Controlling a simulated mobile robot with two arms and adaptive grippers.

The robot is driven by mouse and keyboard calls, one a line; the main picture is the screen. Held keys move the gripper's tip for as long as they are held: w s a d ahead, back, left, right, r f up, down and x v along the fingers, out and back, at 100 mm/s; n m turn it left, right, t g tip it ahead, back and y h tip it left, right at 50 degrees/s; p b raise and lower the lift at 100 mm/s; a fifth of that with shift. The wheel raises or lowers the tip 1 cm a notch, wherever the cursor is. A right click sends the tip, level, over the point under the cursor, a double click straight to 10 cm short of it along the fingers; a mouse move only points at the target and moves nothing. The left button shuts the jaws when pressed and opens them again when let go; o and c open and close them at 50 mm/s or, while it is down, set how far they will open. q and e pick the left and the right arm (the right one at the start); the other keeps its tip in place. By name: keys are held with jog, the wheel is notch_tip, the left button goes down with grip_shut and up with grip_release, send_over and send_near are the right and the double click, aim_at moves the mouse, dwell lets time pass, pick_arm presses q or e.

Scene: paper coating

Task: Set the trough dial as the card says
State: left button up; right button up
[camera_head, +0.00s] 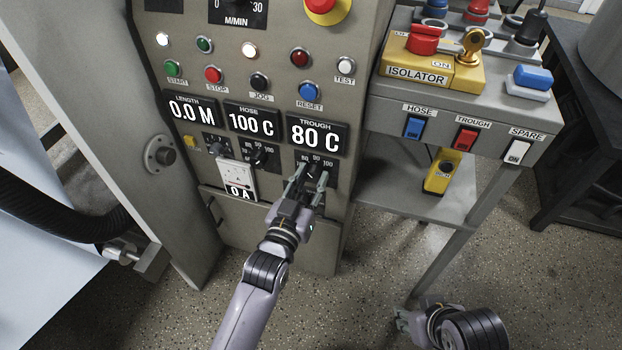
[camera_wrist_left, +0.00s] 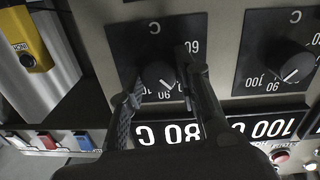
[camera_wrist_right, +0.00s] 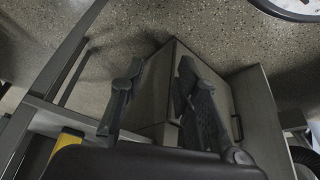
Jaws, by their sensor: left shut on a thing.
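The trough dial is a black knob (camera_wrist_left: 158,74) on a dark scale plate (camera_wrist_left: 130,45), seen upside down in the left wrist view. In the head view the plate sits below the trough display (camera_head: 317,134), which reads 80 C. My left gripper (camera_head: 307,180) is shut on the knob, one finger on each side; it also shows in the left wrist view (camera_wrist_left: 160,80). The fingers partly hide the scale and knob in the head view. My right gripper (camera_wrist_right: 155,75) is open and empty, low at the right in the head view (camera_head: 401,320). I cannot make out a card.
Left of the trough dial are the hose dial (camera_head: 259,154), with its display (camera_head: 252,121) reading 100 C, and a small white meter (camera_head: 236,176). A side shelf (camera_head: 400,185) and a switch box (camera_head: 455,120) stand to the right. The speckled floor below is open.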

pick_arm(q)
jog(key=m+p, duration=0.2)
jog(key=shift+r+p, duration=0.15)
jog(key=shift+p, duration=0.15)
jog(key=m+p, duration=0.3)
jog(key=m, duration=0.1)
jog(key=shift+m+p, duration=0.35)
jog(key=shift+m, duration=0.65)
pick_arm(e)
notch_tip(320, 180, down, 14)
jog(key=s+g, duration=0.1)
jog(key=shift+r+g, duration=0.25)
jog(key=shift+g, duration=0.15)
pick_arm(q)
jog(key=o, duration=1.1)
jog(key=shift+o, duration=0.2)
jog(key=shift+s, duration=0.1)
pick_arm(e)
jog(key=shift+d, duration=0.1)
